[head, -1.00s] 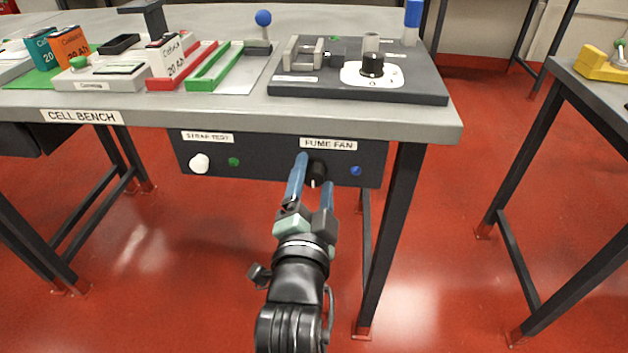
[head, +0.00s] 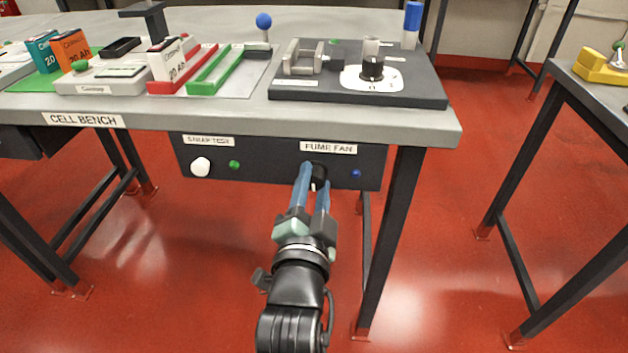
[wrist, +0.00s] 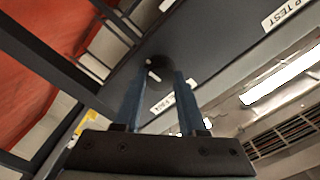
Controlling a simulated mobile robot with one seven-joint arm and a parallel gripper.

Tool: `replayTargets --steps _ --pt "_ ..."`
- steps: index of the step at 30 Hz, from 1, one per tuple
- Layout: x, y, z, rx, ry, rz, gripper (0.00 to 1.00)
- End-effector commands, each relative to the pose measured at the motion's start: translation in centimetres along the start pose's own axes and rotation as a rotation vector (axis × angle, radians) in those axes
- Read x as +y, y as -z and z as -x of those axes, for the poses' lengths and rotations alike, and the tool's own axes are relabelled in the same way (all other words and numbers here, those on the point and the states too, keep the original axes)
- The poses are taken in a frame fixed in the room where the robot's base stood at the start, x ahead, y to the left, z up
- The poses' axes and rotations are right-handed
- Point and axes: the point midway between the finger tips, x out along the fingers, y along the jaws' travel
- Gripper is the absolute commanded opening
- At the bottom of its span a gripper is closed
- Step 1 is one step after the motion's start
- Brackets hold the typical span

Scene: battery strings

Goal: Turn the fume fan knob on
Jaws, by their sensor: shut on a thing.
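The black fume fan knob (head: 319,172) is on the dark panel (head: 262,160) under the front edge of the cell bench, below the "FUME FAN" label (head: 329,148). Its white pointer mark points down. My gripper (head: 312,186) has its blue fingers closed on the knob, one on each side. In the wrist view the knob (wrist: 159,66) sits between the fingertips of my gripper (wrist: 158,82), and the fingers partly hide it. A small blue light (head: 356,174) is on the panel to the right of the knob.
A white knob (head: 200,167) and a green light (head: 234,165) sit at the panel's left under another label. A bench leg (head: 392,240) stands right of my arm. Batteries, trays and a dial plate (head: 357,90) lie on the bench top. The floor in front is clear.

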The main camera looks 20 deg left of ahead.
Motion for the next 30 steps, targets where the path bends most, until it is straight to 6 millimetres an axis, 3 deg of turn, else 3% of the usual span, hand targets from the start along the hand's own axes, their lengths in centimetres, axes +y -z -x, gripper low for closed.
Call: replayTargets --steps 30 --pt "-0.41 0.18 -0.01 -0.001 -0.002 0.911 0.00"
